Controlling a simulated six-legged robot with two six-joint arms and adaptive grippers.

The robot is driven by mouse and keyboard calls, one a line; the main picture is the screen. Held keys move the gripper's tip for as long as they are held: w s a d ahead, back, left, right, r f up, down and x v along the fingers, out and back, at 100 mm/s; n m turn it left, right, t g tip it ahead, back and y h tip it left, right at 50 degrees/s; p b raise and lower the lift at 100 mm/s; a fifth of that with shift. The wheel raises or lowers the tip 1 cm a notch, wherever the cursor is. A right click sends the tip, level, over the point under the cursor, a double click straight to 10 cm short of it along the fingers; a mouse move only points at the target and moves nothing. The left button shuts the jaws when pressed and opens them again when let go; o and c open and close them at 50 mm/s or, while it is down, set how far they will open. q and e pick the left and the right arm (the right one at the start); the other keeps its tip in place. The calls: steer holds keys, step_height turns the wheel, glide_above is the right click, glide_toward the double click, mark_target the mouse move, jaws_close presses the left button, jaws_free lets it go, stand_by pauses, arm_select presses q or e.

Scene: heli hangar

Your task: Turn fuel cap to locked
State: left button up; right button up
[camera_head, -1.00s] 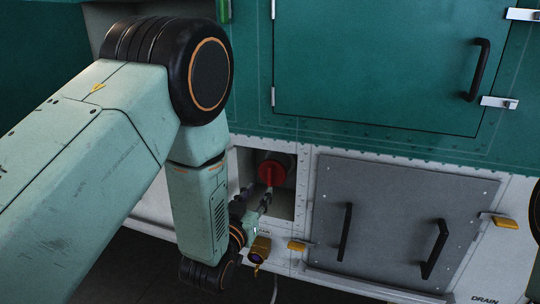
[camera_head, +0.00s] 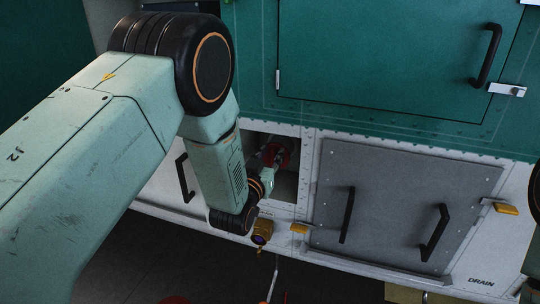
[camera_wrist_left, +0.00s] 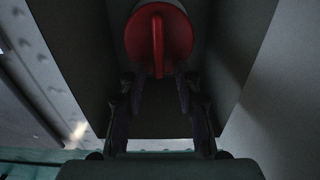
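The red fuel cap (camera_head: 283,154) sits inside a square recess (camera_head: 285,188) in the pale lower panel, partly hidden by my left gripper. In the left wrist view the cap (camera_wrist_left: 137,36) is round, with a raised red grip bar standing about upright across its face. My left gripper (camera_head: 268,157) reaches into the recess in front of the cap. In the left wrist view its two fingers (camera_wrist_left: 162,76) are apart, just below the cap's face, one on each side of the bar's lower end. I see gaps beside the bar; contact is unclear. My right gripper is not in view.
The recess walls stand close around my left gripper. A grey panel (camera_head: 390,195) with black handles lies to the right, a green door (camera_head: 390,60) above. A brass fitting (camera_head: 262,232) and yellow latch (camera_head: 300,228) sit below. Dark floor shows at the bottom.

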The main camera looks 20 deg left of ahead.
arm_select(q)
steer(key=shift+d, duration=0.1)
steer(key=shift+r, duration=0.1)
steer(key=shift+c, duration=0.5)
jaws_close()
